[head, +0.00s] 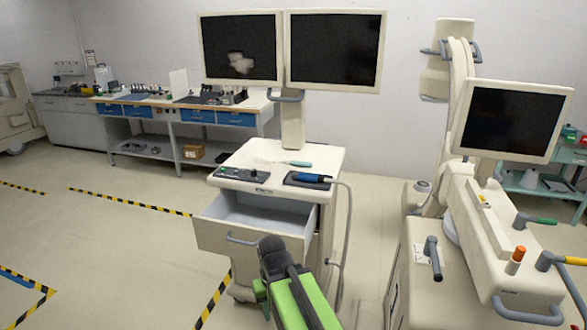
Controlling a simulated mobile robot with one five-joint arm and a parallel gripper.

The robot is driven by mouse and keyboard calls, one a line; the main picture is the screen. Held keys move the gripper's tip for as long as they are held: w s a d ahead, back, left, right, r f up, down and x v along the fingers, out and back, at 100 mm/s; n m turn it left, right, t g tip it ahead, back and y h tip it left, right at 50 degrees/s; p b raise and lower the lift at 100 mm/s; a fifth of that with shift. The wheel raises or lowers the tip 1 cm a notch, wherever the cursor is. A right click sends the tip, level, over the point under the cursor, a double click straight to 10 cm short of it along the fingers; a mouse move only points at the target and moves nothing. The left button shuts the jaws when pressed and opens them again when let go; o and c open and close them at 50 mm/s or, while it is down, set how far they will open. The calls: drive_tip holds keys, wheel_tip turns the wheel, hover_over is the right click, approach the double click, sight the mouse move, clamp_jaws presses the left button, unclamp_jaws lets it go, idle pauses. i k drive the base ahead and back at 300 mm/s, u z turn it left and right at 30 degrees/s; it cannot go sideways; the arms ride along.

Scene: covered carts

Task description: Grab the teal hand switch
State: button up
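A small teal item (298,163), which looks like the teal hand switch, lies on the white top of the monitor cart (325,158). A pale piece or lead runs left from it. My green and black arm reaches up from the bottom of the head view, in front of the cart's open drawer (220,236). The dark end of my arm is below and in front of the cart top, apart from the teal item. My gripper's fingertips cannot be made out, so I cannot tell whether it is open or shut.
A blue cylindrical item (309,178) lies on a dark pad nearer the cart's front edge, by a hanging grey cable. A control panel (242,174) is at the left. Two monitors (335,50) rise behind. A large imaging machine (480,250) stands close at right. Floor at left is clear.

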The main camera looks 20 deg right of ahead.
sight(292, 163)
drive_tip(key=k, duration=1.3)
drive_tip(key=z, duration=0.1)
drive_tip(key=i, duration=2.6)
drive_tip(key=u, duration=0.55)
drive_tip(key=k, duration=0.75)
drive_tip(key=u, duration=0.2)
drive_tip(key=i, duration=1.2)
drive_tip(key=z, duration=0.05)
